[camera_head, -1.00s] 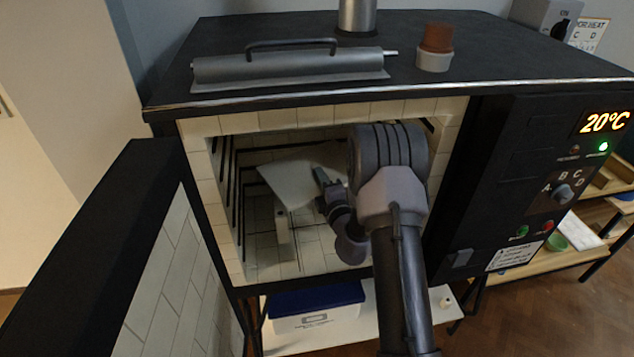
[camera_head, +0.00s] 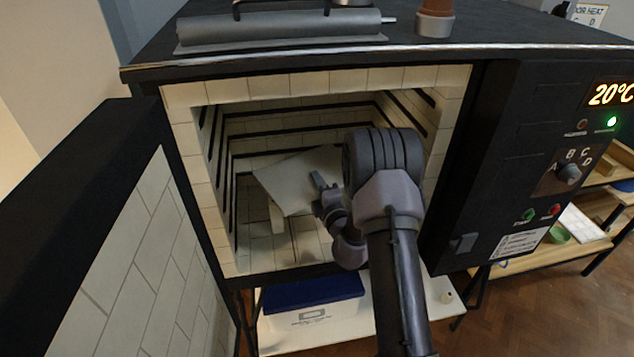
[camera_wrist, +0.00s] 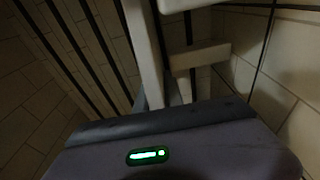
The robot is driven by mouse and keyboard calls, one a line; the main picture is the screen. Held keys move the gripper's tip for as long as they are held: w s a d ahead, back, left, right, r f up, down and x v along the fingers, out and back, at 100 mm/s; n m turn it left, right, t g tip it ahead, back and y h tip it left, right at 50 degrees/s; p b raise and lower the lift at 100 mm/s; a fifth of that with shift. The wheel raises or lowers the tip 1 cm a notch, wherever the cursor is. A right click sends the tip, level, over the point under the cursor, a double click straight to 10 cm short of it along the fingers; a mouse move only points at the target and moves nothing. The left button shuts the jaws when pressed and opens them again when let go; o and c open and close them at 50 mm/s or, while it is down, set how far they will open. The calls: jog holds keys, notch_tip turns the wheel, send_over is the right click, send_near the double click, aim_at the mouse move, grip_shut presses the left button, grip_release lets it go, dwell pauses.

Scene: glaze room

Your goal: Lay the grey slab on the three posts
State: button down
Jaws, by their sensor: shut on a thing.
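The grey slab (camera_head: 290,182) is a pale, thin plate inside the open kiln. It looks tilted in the picture, and its right part is hidden behind my arm. My gripper (camera_head: 322,186) is shut on its near right edge. One pale post (camera_head: 277,217) shows below the slab's left part; I cannot tell whether they touch. The other posts cannot be made out in the head view. In the wrist view, a pale bar that looks like the slab's edge (camera_wrist: 145,50) runs down from the top, and a short pale block, likely a post (camera_wrist: 203,56), lies right of it.
The kiln's tiled walls (camera_head: 190,150) close in on both sides of the opening. The open door (camera_head: 125,245) stands at left, and the control panel (camera_head: 560,170) is at right. A roll (camera_head: 280,30) and a reddish-brown pot (camera_head: 435,22) sit on top. Tiled floor is clear near the front left.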

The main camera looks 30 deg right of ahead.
jog(key=shift+f+b, duration=0.35)
jog(key=shift+f, duration=0.2)
jog(key=c, duration=1.4)
grip_release()
jog(key=shift+o, duration=0.2)
